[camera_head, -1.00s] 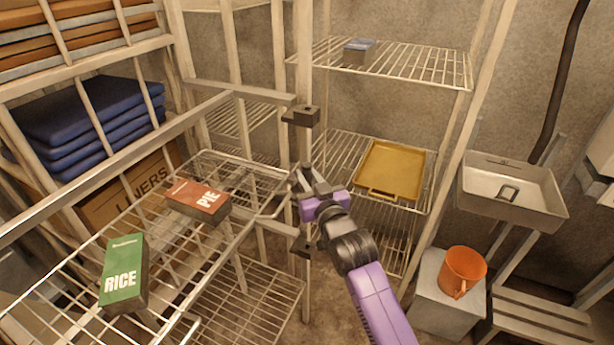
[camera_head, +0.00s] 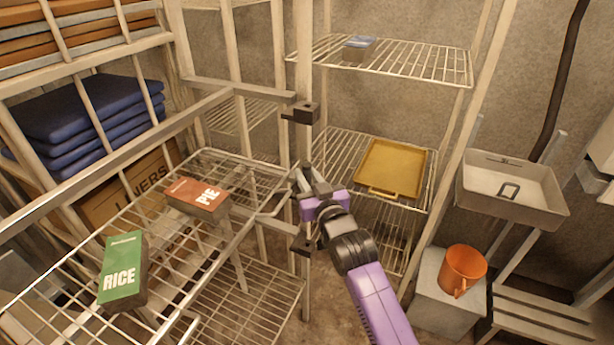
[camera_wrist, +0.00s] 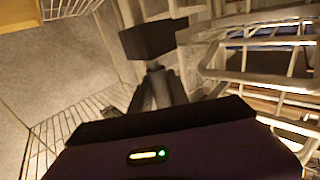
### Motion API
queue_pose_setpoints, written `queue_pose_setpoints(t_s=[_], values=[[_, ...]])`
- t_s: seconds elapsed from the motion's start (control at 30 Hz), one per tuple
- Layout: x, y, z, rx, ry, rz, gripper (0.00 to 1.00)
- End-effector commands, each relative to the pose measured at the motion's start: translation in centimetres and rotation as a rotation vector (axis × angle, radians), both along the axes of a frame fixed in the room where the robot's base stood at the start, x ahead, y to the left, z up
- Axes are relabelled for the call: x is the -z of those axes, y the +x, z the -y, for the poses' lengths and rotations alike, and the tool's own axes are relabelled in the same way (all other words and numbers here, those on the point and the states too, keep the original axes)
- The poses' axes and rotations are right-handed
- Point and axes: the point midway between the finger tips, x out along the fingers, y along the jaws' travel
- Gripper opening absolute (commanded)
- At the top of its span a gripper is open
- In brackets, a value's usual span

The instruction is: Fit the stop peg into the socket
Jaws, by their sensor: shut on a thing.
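My gripper (camera_head: 308,180) is beside the pale upright post in the middle of the head view, between two dark blocks on that post. The upper dark block (camera_head: 301,114) is above it and the lower dark block (camera_head: 301,245) is below it. In the wrist view my gripper's fingers (camera_wrist: 157,88) are shut on a small pale grey piece (camera_wrist: 155,66), apparently the stop peg. It points toward a dark block (camera_wrist: 153,38) just beyond the fingertips. I cannot tell whether peg and block touch. Which part is the socket, and any hole, cannot be made out.
A wire shelf at left holds a green RICE box (camera_head: 122,270) and a red PIE box (camera_head: 197,197). A yellow tray (camera_head: 392,170) lies on the rack behind. At right are an orange mug (camera_head: 463,268) and a pale basin (camera_head: 510,187). Rails and posts crowd the gripper's left.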

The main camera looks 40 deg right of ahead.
Motion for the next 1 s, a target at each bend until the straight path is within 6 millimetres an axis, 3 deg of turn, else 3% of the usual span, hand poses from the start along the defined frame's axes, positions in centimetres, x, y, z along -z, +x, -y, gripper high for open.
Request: queue_pose_setpoints(t_s=[1.0], values=[[1.4,0.0,0.0,0.0,0.0,0.001,0.0]])
